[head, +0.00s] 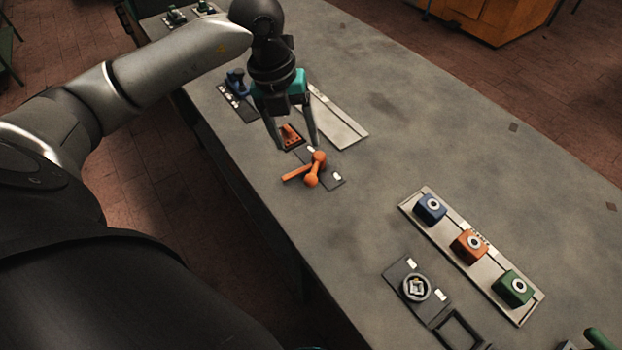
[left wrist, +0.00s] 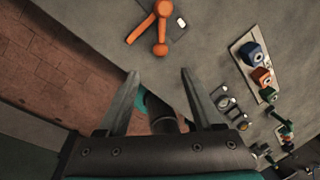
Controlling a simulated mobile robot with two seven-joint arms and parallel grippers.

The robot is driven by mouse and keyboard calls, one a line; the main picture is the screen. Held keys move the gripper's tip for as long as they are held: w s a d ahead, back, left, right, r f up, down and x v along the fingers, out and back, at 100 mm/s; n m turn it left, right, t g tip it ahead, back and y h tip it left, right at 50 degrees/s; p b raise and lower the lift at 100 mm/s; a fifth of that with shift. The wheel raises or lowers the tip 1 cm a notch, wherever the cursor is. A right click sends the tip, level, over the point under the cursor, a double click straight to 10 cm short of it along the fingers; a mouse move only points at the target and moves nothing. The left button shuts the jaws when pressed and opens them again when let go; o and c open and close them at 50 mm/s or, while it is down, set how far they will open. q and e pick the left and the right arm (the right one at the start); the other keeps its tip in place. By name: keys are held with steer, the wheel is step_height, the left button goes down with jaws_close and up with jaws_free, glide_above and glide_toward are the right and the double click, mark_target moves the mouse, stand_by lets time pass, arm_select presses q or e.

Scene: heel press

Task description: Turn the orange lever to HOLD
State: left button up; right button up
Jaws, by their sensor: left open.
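The orange lever (head: 312,181) sits on a dark plate (head: 331,182) with white labels too small to read. It has two rounded knobs and a straight orange bar pointing left in the head view. The lever also shows at the top of the left wrist view (left wrist: 160,32). My left gripper (head: 297,146) is open, with its fingers pointing down beside the lever. In the left wrist view its fingertips (left wrist: 160,73) are apart, with nothing between them touching, and the lever lies beyond them. My right gripper is not recognisable in either view.
A blue device (head: 236,80) and an orange-marked plate (head: 290,136) stand near my left gripper. A pale rail (head: 335,120) lies behind. A panel with blue, orange (head: 468,245) and green blocks, and a round dial (head: 416,287), are to the right.

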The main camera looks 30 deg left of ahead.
mark_target(309, 177)
arm_select(q)
steer(key=f, duration=0.4)
steer(key=d+f+b, duration=0.1)
steer(key=f, duration=0.3)
steer(key=w+d+f+b, duration=0.1)
steer(key=f, duration=0.3)
steer(key=shift+d, duration=0.1)
jaws_close()
steer(key=shift+r, duration=0.1)
stand_by(0.9)
